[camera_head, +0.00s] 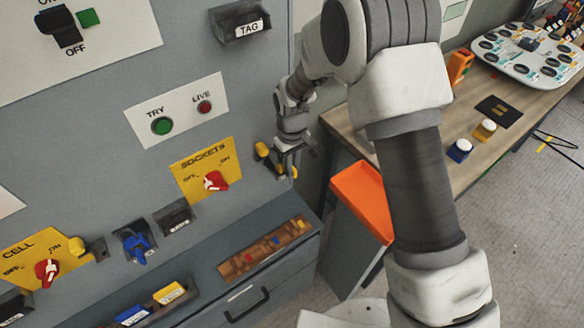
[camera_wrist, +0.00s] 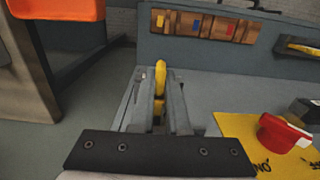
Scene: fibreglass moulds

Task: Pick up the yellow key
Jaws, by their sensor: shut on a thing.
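The yellow key (camera_wrist: 160,78) stands between the two fingers of my gripper (camera_wrist: 157,90) in the wrist view, with part of it hidden by them. The fingers are shut on it. In the head view my gripper (camera_head: 288,165) is beside the right edge of the grey panel, right of the yellow SOCKETS plate (camera_head: 200,170). Only a small yellow bit shows at the fingertips there. I cannot tell whether the key is clear of the panel.
A red switch (camera_head: 215,181) sits on the SOCKETS plate, close to my gripper. Below is a wooden tray (camera_head: 232,269) with coloured pieces. An orange-topped bin (camera_head: 362,199) and a wooden bench (camera_head: 470,173) stand to the right.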

